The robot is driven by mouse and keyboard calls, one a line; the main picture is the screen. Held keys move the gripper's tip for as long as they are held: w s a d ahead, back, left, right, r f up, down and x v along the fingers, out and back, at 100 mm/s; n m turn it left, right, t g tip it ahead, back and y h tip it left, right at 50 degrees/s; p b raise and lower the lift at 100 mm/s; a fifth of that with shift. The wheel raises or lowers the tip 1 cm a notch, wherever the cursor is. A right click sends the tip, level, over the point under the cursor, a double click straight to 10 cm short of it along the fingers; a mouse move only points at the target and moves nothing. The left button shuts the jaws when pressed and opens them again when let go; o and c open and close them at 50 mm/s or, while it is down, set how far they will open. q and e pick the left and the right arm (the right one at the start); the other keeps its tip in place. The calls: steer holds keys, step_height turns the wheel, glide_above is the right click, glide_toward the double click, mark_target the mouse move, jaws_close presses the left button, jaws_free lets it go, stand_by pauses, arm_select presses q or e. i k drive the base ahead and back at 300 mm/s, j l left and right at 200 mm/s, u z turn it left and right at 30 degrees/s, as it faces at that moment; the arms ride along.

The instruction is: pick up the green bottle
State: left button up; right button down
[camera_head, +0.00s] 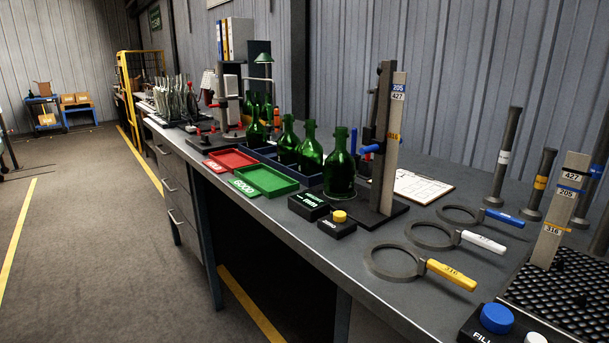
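Several green bottles stand upright on the workbench. The nearest green bottle (339,170) stands beside the dark upright gauge stand, by its base. Two more, a green bottle (310,152) and another green bottle (288,142), stand behind it in or at the dark blue tray (266,154). Further green bottles, one of them here (256,128), stand farther back to the left and partly overlap. Which bottle the task means cannot be told. Neither of my grippers shows in the head view.
A red tray (231,159) and a green tray (264,181) lie at the bench's front edge. The gauge stand (386,150) rises right of the nearest bottle. Ring gauges with yellow (451,274), white and blue handles lie at right. Floor left of the bench is open.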

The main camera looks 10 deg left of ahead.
mark_target(340, 173)
steer(key=z, duration=0.6)
steer(key=j+z, duration=0.35)
steer(key=i+j+z, duration=0.1)
steer(key=j+z, duration=0.15)
steer(key=z, duration=0.15)
steer(key=j+z, duration=0.35)
